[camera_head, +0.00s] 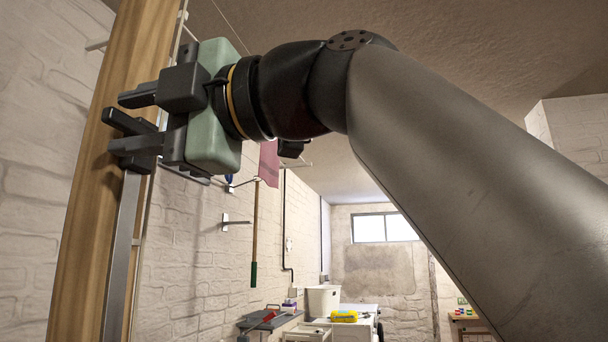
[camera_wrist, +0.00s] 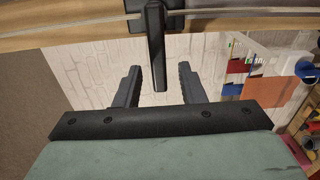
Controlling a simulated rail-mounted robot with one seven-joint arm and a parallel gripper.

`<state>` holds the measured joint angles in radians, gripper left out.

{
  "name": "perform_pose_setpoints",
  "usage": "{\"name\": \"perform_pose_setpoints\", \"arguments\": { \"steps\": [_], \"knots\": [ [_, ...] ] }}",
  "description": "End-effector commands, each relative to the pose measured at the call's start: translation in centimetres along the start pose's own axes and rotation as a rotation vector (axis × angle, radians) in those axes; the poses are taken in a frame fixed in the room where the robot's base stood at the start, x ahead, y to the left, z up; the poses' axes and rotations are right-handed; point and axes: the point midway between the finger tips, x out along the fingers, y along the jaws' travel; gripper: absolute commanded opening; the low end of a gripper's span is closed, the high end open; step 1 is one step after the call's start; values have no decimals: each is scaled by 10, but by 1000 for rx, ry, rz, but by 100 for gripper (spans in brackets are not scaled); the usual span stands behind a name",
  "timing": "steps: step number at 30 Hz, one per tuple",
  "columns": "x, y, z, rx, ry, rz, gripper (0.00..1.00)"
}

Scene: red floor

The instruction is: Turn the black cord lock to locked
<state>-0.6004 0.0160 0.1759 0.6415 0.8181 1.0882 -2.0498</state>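The black cord lock (camera_wrist: 155,45) is a dark lever fixed to a metal strip on a wooden post. In the wrist view it points down toward my gripper (camera_wrist: 159,72), its free end between the two fingers. A gap shows on each side of it, so the fingers are open around it and do not appear to grip it. In the head view my gripper (camera_head: 122,121) is at the post on the upper left. The dark cord lock (camera_head: 122,120) shows there between the upper and lower fingers, partly hidden by the gripper.
The wooden post (camera_head: 85,240) stands close in front of a white brick wall (camera_head: 190,265). A thin metal strip (camera_head: 121,245) runs along it. A long-handled tool (camera_head: 255,230) hangs on the wall. Farther back, a yellow item (camera_head: 344,315) and a white bin (camera_head: 323,299) stand on worktops.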

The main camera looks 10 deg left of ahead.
Motion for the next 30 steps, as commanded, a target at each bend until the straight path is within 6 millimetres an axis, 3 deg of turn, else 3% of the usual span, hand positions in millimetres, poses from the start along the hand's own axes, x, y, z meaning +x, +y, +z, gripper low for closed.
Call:
{"name": "perform_pose_setpoints", "arguments": {
  "steps": [15,21,30],
  "knots": [
    [-122,-1,1,-2,-8,0,36],
    [-147,0,0,-1,-2,-1,36],
    [-153,0,0,-1,0,0,36]
  ]
}}
